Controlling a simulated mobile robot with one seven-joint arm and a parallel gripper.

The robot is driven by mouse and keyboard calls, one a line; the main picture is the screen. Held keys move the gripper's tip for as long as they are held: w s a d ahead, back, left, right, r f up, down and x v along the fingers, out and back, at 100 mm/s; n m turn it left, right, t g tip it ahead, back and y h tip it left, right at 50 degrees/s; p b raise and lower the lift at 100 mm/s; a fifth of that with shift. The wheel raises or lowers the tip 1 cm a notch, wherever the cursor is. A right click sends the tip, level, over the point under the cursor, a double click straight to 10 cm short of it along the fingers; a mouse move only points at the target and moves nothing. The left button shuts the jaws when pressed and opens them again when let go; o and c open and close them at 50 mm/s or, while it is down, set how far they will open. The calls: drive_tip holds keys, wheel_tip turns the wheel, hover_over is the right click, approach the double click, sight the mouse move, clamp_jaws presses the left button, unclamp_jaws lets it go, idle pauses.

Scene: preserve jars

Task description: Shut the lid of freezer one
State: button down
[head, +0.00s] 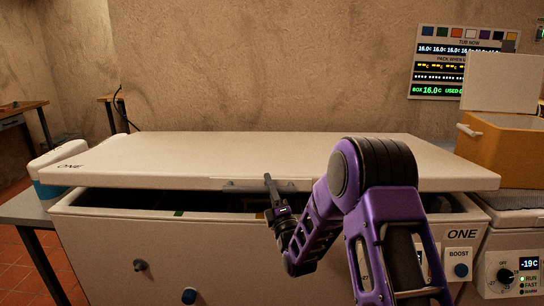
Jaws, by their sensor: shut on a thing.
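Freezer one (110,235) is a white chest marked ONE in front of me. A dark gap shows between the lid's front edge and the chest's rim. A dark handle (240,187) is on the middle of the lid's front edge. My gripper (269,184) is shut on this handle, reaching up from the front. My purple arm hides the right part of the gap and some of the chest's front.
A second freezer (510,250) with a dial and a -19C display stands at the right, with an orange box (505,150), its lid open, on it. A blue and white cooler (55,170) stands on a grey table (22,210) at the left. A display board (436,70) is on the wall.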

drive_tip(key=shift+g+y, duration=0.4)
drive_tip(key=shift+g, duration=0.2)
drive_tip(key=s+a+f, duration=0.1)
drive_tip(key=f, duration=0.2)
drive_tip(key=a+f, duration=0.1)
drive_tip(key=f, duration=0.3)
drive_tip(key=s+a+f, duration=0.1)
drive_tip(key=f, duration=0.2)
drive_tip(key=shift+s+f, duration=0.35)
drive_tip(key=c, duration=0.8)
unclamp_jaws()
drive_tip(key=shift+a+r+n, duration=0.1)
drive_tip(key=shift+a+n, duration=0.2)
drive_tip(key=shift+c, duration=0.2)
drive_tip(key=shift+o, duration=0.8)
drive_tip(key=shift+d, duration=0.15)
drive_tip(key=shift+w+d+r, duration=0.15)
drive_tip(key=shift+d, duration=0.1)
drive_tip(key=v, duration=1.7)
drive_tip(key=shift+s, duration=0.25)
